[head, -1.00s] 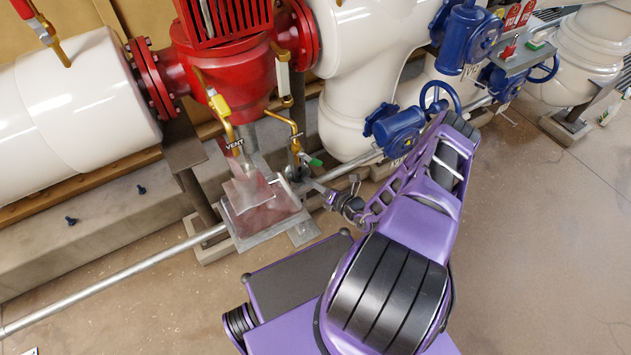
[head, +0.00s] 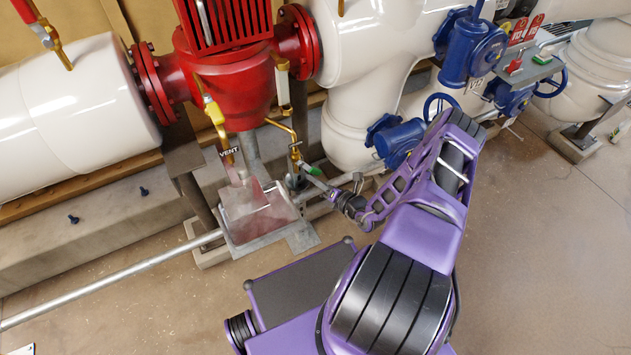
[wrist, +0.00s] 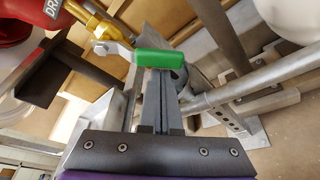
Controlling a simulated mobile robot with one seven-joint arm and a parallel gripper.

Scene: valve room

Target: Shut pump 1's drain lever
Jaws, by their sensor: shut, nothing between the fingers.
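The drain lever with its green handle (wrist: 152,58) sits on a brass valve (wrist: 103,30) beside a partly hidden "DRA…" label (wrist: 54,7). In the head view the green handle (head: 310,170) points down and right from the brass drain pipe (head: 280,127), below the red pump (head: 228,80). My gripper (wrist: 158,74) is shut and empty. Its fingertips are right at the green handle's lower edge in the wrist view; I cannot tell if they touch. In the head view my gripper (head: 322,181) is just below and right of the handle.
A yellow-handled lever (head: 214,110) with a "VENT" label (head: 229,152) is left of the drain. A whitish spray falls there into a metal tray (head: 262,238). A grey pipe (head: 110,285) runs low along the floor. Blue handwheel valves (head: 399,140) stand right.

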